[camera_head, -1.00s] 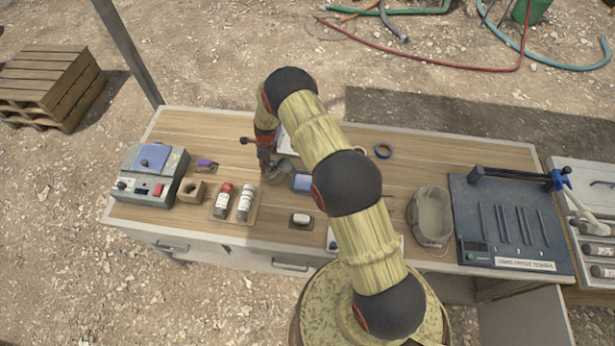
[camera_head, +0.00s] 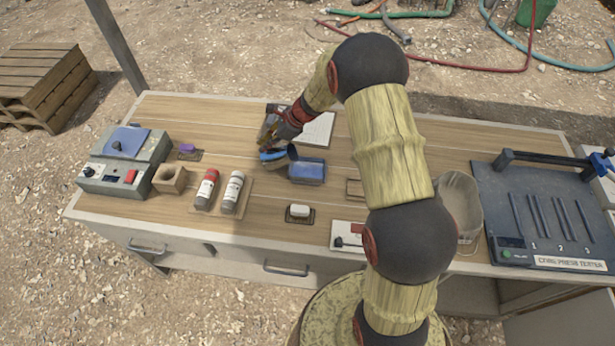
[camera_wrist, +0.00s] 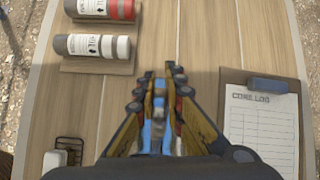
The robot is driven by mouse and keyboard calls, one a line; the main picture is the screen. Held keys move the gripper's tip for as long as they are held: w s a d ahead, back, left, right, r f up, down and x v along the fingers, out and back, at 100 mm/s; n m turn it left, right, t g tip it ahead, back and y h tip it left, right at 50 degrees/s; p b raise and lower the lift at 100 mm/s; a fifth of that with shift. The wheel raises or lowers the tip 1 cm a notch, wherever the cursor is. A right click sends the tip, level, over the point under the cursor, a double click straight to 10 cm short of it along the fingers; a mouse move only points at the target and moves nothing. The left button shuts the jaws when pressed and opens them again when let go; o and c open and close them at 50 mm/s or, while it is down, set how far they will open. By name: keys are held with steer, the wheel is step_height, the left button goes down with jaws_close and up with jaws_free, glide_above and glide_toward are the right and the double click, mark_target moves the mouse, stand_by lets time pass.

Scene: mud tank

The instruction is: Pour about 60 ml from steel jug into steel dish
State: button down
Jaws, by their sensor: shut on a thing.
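My gripper (camera_head: 278,140) is over the back middle of the table and comes down at a slant. In the wrist view its fingers (camera_wrist: 160,85) are closed around a narrow blue, shiny piece (camera_wrist: 158,122). It appears to be part of the steel jug, but the fingers hide most of it. Below the fingertips in the head view is a small rounded, shiny blue-grey vessel (camera_head: 272,155) with a brownish lower side. A dark piece shows beside it. I cannot clearly tell jug from dish there, or see any liquid.
A grey tub (camera_head: 460,205) stands right.

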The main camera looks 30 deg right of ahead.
steer(key=shift+d+r+b, duration=0.1)
steer(key=shift+r+b, duration=0.25)
steer(key=shift+b, duration=0.55)
steer(key=shift+d+r+t+y+b, duration=0.1)
steer(key=shift+r+t+y+b, duration=0.1)
steer(key=shift+t+y+b, duration=0.15)
steer(key=shift+s+d+r+t+y+b, duration=0.15)
steer(key=shift+s+d+t+y+b, duration=0.2)
steer(key=shift+b, duration=1.85)
steer(key=shift+s+d+r+y+b, duration=0.15)
steer(key=shift+d+r+y+b, duration=0.1)
steer(key=shift+d+y+b, duration=0.25)
